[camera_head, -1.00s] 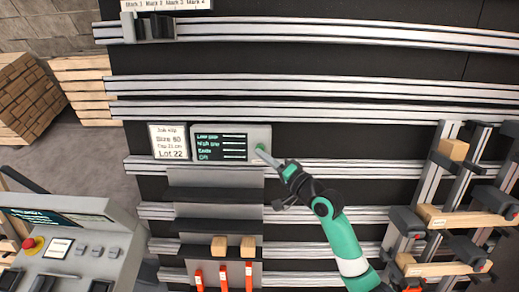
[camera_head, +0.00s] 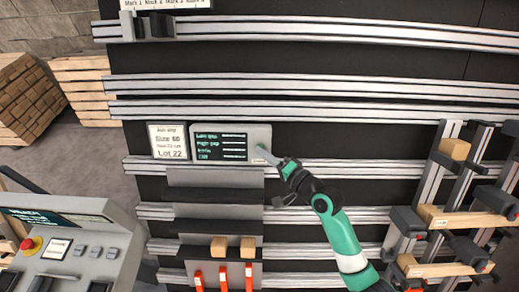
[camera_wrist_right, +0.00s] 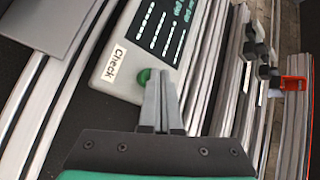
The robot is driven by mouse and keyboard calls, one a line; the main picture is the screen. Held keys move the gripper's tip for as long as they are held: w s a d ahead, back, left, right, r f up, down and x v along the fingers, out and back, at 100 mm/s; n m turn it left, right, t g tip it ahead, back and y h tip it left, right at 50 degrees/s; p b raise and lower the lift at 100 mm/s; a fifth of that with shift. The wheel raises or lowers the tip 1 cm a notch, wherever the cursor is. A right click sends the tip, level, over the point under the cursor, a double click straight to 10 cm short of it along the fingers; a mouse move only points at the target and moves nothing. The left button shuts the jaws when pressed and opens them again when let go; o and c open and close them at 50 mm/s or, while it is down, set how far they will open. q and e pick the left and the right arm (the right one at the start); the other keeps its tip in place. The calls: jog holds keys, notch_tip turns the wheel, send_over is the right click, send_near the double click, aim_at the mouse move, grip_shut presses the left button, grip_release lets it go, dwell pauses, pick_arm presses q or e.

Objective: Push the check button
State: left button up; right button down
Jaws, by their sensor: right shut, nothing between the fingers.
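The check button is a green round button (camera_wrist_right: 143,76) beside a white "Check" label (camera_wrist_right: 115,62) on a grey panel box (camera_wrist_right: 112,82). The box also shows in the head view (camera_head: 231,129), with a dark screen (camera_head: 221,147) of green text. My right gripper (camera_head: 261,150) is at the right end of this box. In the wrist view its shut, empty fingers (camera_wrist_right: 160,78) overlap the button's right edge; I cannot tell whether they touch or press it. In the head view the fingertips largely hide the button. My left gripper is not in view.
A white "Lot 22" card (camera_head: 169,141) is left of the panel. Grey shelves below hold two wooden blocks (camera_head: 218,246). A console with a red button (camera_head: 29,244) stands lower left. Clamps with wooden pieces (camera_head: 446,216) are at right. Horizontal metal rails cross the board.

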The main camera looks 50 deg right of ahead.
jog(key=shift+w+d+f, duration=0.2)
dwell(0.3)
dwell(0.3)
jog(key=shift+s+a+r+p, duration=0.5)
jog(key=shift+s+a+p, duration=0.1)
jog(key=shift+p, duration=0.2)
jog(key=s+a+r+p, duration=0.1)
jog(key=p, duration=0.1)
jog(key=s+a+r+p, duration=0.1)
jog(key=s+a+p, duration=0.1)
jog(key=p, duration=0.1)
jog(key=shift+a+r, duration=0.1)
jog(key=shift+r, duration=0.05)
